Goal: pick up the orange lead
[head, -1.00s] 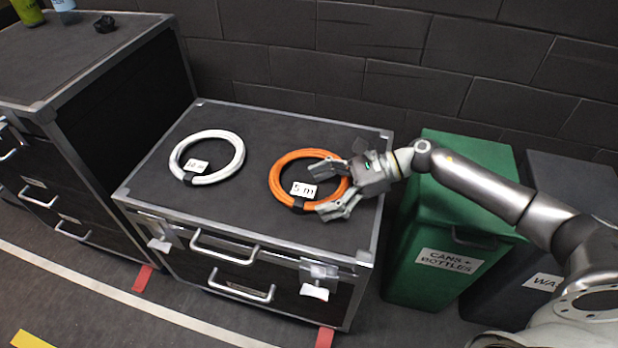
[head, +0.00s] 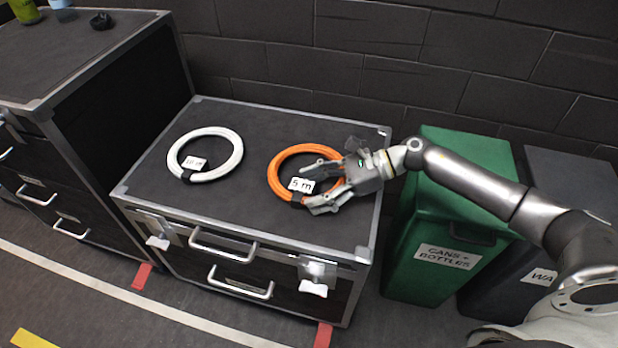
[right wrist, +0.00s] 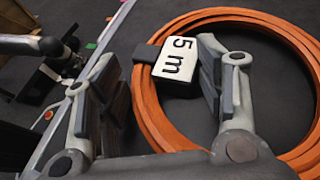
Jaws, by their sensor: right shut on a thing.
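The orange lead (head: 274,178) is a coiled ring lying on top of the low black case (head: 240,215). It has a black band and a white tag (head: 301,186) reading "5 m". My right gripper (head: 312,188) reaches in from the right over the coil, with its fingers on the near side by the tag. In the right wrist view the coil (right wrist: 146,112) passes between the fingers of the gripper (right wrist: 150,85), below the tag. The gripper is shut on the lead, which still looks flat on the case.
A white coiled lead (head: 236,158) with its own tag lies to the left on the same case. A taller case (head: 100,70) stands at the left. A green bin (head: 440,230) and a dark bin (head: 540,200) stand at the right. A brick wall is behind.

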